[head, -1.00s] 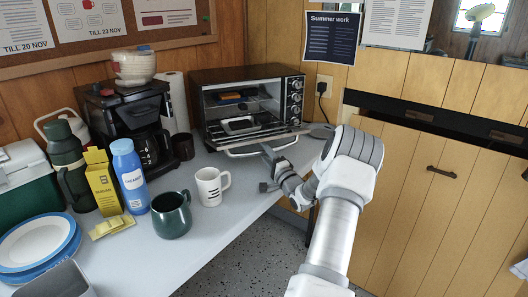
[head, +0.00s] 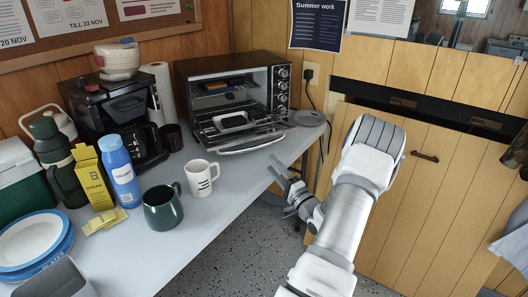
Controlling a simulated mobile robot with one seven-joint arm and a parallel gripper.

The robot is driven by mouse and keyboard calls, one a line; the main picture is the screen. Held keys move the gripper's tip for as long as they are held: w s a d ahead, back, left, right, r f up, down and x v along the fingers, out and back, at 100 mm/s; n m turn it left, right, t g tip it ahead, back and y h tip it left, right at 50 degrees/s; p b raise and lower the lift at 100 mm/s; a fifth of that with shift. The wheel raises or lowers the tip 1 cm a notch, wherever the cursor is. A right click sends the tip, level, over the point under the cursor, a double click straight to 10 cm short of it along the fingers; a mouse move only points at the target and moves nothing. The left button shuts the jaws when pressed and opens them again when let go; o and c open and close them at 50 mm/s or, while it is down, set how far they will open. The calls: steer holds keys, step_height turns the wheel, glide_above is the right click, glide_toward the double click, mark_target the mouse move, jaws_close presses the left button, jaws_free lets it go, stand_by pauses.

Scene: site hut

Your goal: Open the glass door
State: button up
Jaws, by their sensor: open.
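The toaster oven (head: 228,67) stands at the back of the grey table. Its glass door (head: 240,138) is folded down in front of it, about level with the table, with the handle along its front edge. The oven's inside is in plain view, with racks, a tray and an orange item. My gripper (head: 278,172) is open and empty, to the right of and in front of the door, by the table's right edge. It appears apart from the door handle.
A white mug (head: 201,178) and a green mug (head: 162,207) stand on the table in front of the oven. A coffee maker (head: 120,112) is left of it. Wooden cabinets (head: 425,190) stand at the right; floor is free below.

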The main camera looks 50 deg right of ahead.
steer(key=shift+v, duration=1.7)
steer(key=shift+w+f, duration=0.1)
steer(key=shift+f, duration=0.05)
